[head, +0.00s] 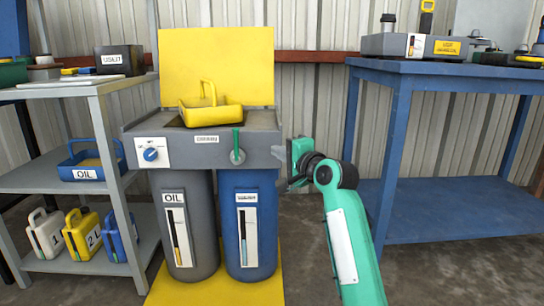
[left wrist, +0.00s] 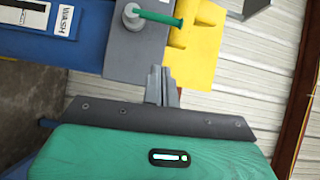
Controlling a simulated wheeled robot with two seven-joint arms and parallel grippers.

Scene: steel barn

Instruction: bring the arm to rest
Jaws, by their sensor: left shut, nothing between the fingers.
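My left gripper (head: 279,152) is beside the right end of the grey station top (head: 262,134) in the head view, held by my green arm. In the left wrist view its two grey fingers (left wrist: 163,82) are together with nothing between them. The fingertips are close to the station's edge in the picture; I cannot tell if they touch it. My right gripper is in neither view.
The station has a green lever (head: 237,142), a blue knob (head: 150,154), a yellow can (head: 210,104), a grey OIL drum (head: 201,205) and a blue drum (head: 228,270). A blue table (head: 440,72) stands right, a grey shelf (head: 40,180) left. Bare floor shows between station and table.

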